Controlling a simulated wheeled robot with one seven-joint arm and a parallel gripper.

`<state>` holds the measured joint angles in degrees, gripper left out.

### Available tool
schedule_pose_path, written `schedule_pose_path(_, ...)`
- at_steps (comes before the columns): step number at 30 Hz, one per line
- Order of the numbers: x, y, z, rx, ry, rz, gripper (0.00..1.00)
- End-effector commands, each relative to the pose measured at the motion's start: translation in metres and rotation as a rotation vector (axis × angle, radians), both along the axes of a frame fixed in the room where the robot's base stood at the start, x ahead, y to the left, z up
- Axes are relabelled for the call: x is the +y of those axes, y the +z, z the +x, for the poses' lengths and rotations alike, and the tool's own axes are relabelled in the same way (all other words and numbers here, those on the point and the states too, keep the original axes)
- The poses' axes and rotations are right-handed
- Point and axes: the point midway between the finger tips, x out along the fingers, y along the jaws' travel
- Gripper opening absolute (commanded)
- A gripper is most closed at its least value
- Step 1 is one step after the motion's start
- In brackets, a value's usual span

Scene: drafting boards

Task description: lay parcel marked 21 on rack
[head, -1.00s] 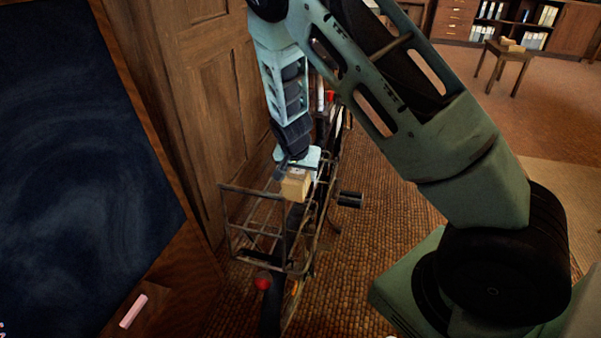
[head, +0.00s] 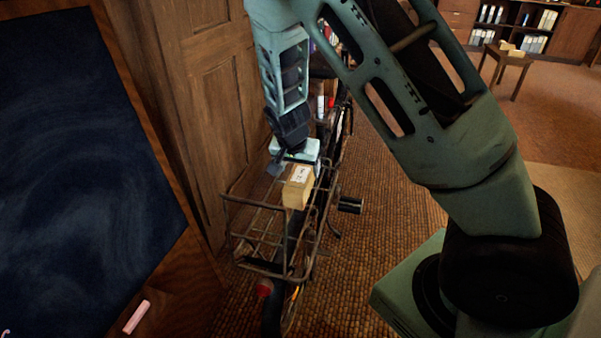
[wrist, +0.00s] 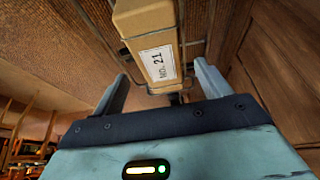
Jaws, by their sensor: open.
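The tan box parcel (head: 298,187) has a white label and sits at the far end of the bicycle's wire rack (head: 262,238). In the wrist view the parcel (wrist: 140,22) shows its label, "NO. 21", with wire bars of the rack around it. My gripper (head: 294,155) is just beyond the parcel on its far side. In the wrist view my gripper (wrist: 160,80) has its two fingers spread wide, with the parcel ahead of them and nothing held. The underside of the parcel is hidden, so its contact with the rack bars is hard to see.
The bicycle stands close beside a wooden panelled door (head: 232,100). A blackboard (head: 80,180) with pink chalk (head: 137,317) on its ledge is at the left. A small table (head: 505,62) stands far off at the right, with open floor before it.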

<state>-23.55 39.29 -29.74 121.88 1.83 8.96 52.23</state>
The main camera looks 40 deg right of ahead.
Motion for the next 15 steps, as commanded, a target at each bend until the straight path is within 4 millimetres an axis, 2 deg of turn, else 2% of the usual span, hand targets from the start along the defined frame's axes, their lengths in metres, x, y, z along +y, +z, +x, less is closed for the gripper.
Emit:
schedule_pose_path(1, 0.004, 0.014, -0.002, -0.002, 0.002, 0.001, 0.76)
schedule_pose_path(6, 0.013, 0.038, -0.009, 0.0, 0.002, 0.001, 0.76)
schedule_pose_path(9, 0.015, 0.047, -0.011, -0.001, 0.0, 0.001, 0.76)
schedule_pose_path(15, 0.017, 0.051, -0.013, 0.001, -0.001, 0.0, 0.76)
